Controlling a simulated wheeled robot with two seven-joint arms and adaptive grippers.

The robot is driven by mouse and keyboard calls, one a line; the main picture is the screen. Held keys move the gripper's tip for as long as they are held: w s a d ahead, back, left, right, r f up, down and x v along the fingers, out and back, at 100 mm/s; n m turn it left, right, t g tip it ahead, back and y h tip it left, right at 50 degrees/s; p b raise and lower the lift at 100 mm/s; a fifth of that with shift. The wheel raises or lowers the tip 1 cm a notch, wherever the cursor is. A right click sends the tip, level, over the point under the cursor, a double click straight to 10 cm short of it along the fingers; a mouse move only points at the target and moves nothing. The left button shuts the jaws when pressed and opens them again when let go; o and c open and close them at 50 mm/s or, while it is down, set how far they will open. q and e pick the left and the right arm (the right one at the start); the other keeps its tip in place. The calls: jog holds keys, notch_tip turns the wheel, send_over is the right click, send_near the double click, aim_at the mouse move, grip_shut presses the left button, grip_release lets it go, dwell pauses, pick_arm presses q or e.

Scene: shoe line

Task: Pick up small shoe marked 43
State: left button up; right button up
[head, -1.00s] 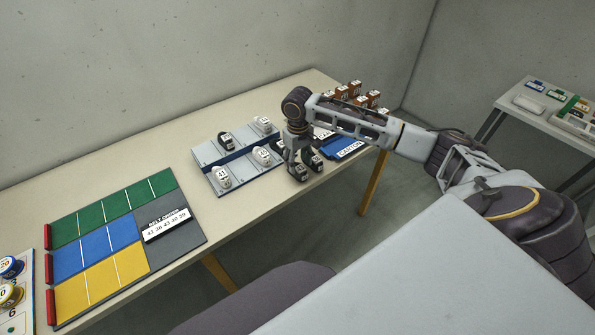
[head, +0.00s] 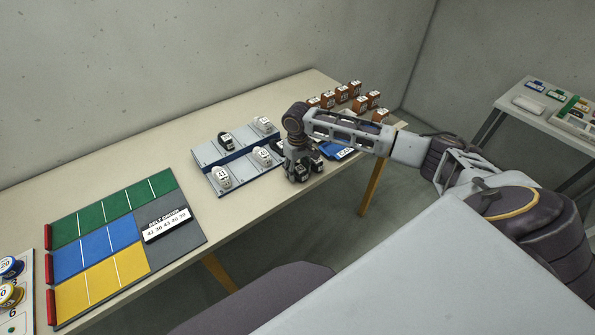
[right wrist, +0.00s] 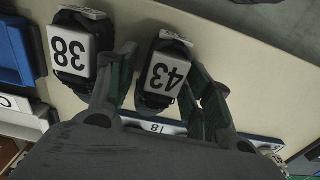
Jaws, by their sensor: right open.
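The small dark shoe marked 43 (right wrist: 164,76) stands between the two spread fingers of my right gripper (right wrist: 160,62) in the right wrist view. The gripper is open, with one finger on each side of the shoe; whether either touches it I cannot tell. A similar dark shoe marked 38 (right wrist: 75,48) stands just left of it, beyond the left finger. In the head view the right gripper (head: 297,168) points down at the table's front edge, over the dark shoe pair, and partly hides them. My left gripper is not in view.
A grey-blue rack (head: 236,172) with several white and dark shoes lies left of the gripper. A blue carton tray (head: 338,152) and brown shoes (head: 355,88) are to its right. A coloured board (head: 110,240) with an order card (head: 166,225) lies further left.

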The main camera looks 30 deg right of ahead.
aim_at(298, 165)
jog(key=shift+f, duration=0.15)
dwell(0.3)
jog(key=c, duration=0.8)
jog(key=shift+r, duration=5.05)
